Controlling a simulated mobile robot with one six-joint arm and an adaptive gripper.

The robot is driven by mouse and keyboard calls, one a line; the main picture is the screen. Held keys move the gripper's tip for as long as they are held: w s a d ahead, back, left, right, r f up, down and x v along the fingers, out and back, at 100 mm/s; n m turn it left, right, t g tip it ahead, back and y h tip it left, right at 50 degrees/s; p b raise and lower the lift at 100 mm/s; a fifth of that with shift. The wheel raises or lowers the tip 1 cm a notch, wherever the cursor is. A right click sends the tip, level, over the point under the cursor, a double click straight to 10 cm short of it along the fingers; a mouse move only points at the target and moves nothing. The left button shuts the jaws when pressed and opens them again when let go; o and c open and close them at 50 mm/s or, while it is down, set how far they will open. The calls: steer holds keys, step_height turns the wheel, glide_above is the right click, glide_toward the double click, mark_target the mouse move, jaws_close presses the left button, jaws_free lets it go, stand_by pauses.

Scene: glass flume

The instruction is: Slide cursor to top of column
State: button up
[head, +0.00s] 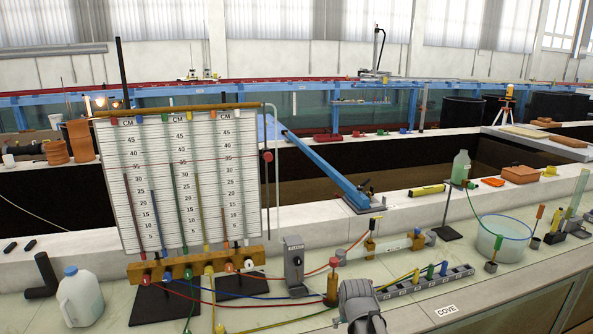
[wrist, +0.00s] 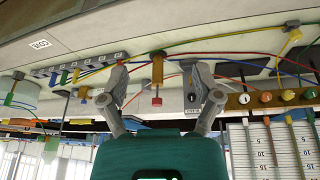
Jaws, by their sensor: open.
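A white manometer board (head: 150,215) marked in CM stands upright on the bench, with several tubes of coloured liquid. A thin red line crosses it and meets a red cursor knob (head: 268,156) on the vertical rod at its right, in the upper half of the board's height. My gripper (wrist: 158,78) is open and empty in the upside-down wrist view. A brass post with a red knob (wrist: 157,100) shows between its fingers, untouched as far as I can tell. The board (wrist: 262,160) is partly in the wrist view; the cursor knob cannot be made out there.
A grey boxed unit (head: 294,265) stands right of the board. Coloured hoses (head: 250,297) run along the bench front. A white jug (head: 80,296) stands at left, a clear basin (head: 502,240) at right. A blue beam (head: 325,170) slopes behind the bench.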

steer(key=s+d+f+g+b, duration=0.2)
steer(key=s+f+g+b, duration=0.1)
steer(key=s, duration=0.8)
step_height(320, 180, down, 2)
steer(key=shift+s+d+f+m+g, duration=0.2)
steer(key=shift+f+m+g, duration=0.1)
steer(key=shift+g, duration=0.2)
stand_by(1.6)
